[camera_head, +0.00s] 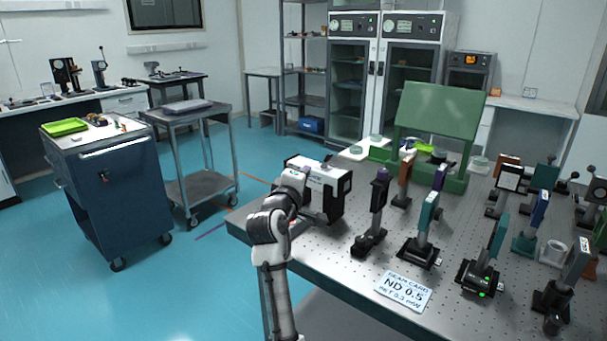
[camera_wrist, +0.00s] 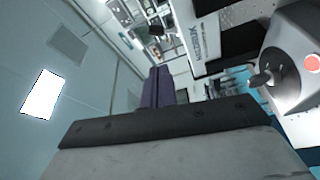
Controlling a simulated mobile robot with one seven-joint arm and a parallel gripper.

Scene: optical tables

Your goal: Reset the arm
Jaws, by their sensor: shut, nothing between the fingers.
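My gripper (camera_wrist: 158,72) shows in the wrist view as two purple fingers pressed together, with nothing between them. The fingers rise from a dark bar across the lower part of that view. In the head view my white arm (camera_head: 270,225) stands folded at the near left edge of the optical table (camera_head: 335,240). Its upper part is in front of a white and black box (camera_head: 338,198), and I cannot make out the fingers there. The box, with lettering, is also at the upper right of the wrist view (camera_wrist: 208,52).
Several optic mounts (camera_head: 420,245) stand on the table's middle and right. A green panel (camera_head: 440,118) stands behind them.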

